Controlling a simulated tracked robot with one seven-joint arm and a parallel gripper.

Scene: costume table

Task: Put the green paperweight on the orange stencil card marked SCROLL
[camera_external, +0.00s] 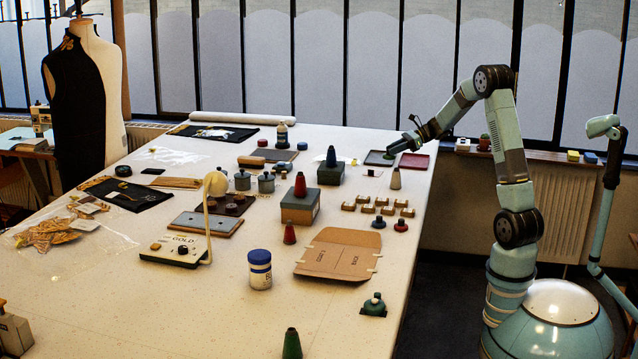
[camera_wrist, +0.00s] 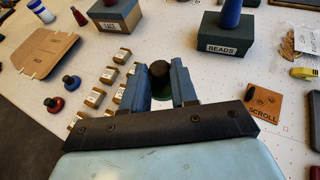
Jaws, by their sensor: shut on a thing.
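The green paperweight (camera_wrist: 160,76), with a dark round knob, is between the two fingers of my gripper (camera_wrist: 166,84) in the wrist view. My gripper is shut on it; its lower part is largely hidden by the fingers. In the external view my gripper (camera_external: 396,150) is over the far right of the table, with a bit of green (camera_external: 388,156) under its tip. The orange stencil card (camera_wrist: 265,106) marked SCROLL lies flat to the right of my gripper in the wrist view, apart from it. A dark shape shows on its upper left. I cannot make out the card in the external view.
The BEADS box (camera_wrist: 226,36) stands near the card, with a blue cone (camera_external: 331,156) on top. Several small wooden blocks (camera_external: 381,201) stand near a beige cone (camera_external: 396,179). A red tray (camera_external: 420,162) lies at the right edge. A yellow item (camera_wrist: 304,73) lies beyond the card.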

